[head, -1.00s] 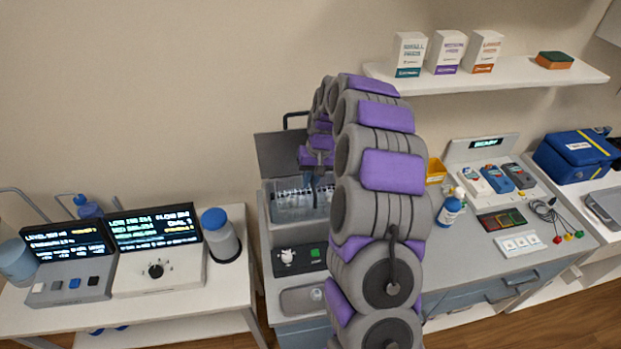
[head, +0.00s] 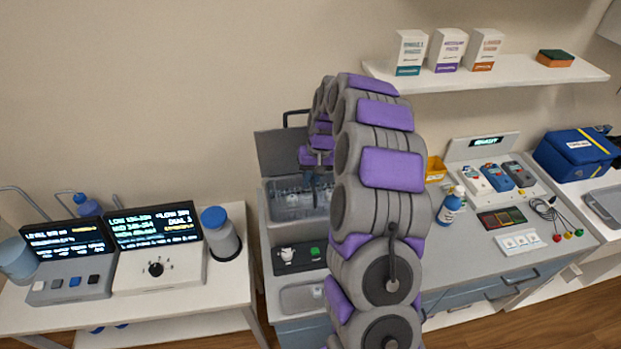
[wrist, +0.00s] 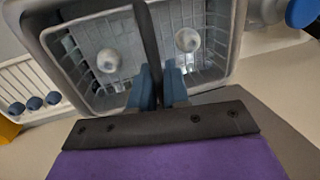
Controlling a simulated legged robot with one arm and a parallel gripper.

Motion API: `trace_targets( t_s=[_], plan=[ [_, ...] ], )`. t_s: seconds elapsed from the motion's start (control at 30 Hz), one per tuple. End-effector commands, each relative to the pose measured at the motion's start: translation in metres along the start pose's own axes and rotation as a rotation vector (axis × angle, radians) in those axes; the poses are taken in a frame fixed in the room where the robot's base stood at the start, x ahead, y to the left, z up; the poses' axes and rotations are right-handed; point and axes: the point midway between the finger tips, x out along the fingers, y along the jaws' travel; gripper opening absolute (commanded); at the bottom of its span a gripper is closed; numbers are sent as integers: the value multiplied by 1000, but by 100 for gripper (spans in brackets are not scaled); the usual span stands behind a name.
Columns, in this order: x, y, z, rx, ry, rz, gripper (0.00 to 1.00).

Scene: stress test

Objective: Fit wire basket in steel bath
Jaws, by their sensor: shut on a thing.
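The wire basket (wrist: 205,75) shows in the wrist view as a pale grid with two whitish round items inside. A dark bar (wrist: 149,35), apparently its handle, crosses above it. The blue fingers of my gripper (wrist: 159,88) are shut on the bar. The basket lies within the grey walls of the steel bath (wrist: 55,70). In the head view my gripper (head: 318,178) hangs over the bath (head: 280,214), with the basket (head: 290,197) low inside it. My arm hides the bath's right side. I cannot tell whether the basket rests on the bottom.
A raised dark lid (head: 280,152) stands behind the bath. A spray bottle (head: 450,205) and instruments stand right of my arm. A shelf with boxes (head: 450,50) hangs above right.

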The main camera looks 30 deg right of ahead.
Motion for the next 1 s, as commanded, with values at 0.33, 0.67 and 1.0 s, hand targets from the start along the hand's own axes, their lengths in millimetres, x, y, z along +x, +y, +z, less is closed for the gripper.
trace_targets(
  t_s=[0.33, 0.67, 1.0],
  plan=[
    [5, 1, 0, 0, 0, 0, 0],
    [9, 2, 0, 0, -1, 0, 0],
    [10, 2, 0, 0, 0, 0, 0]
  ],
)
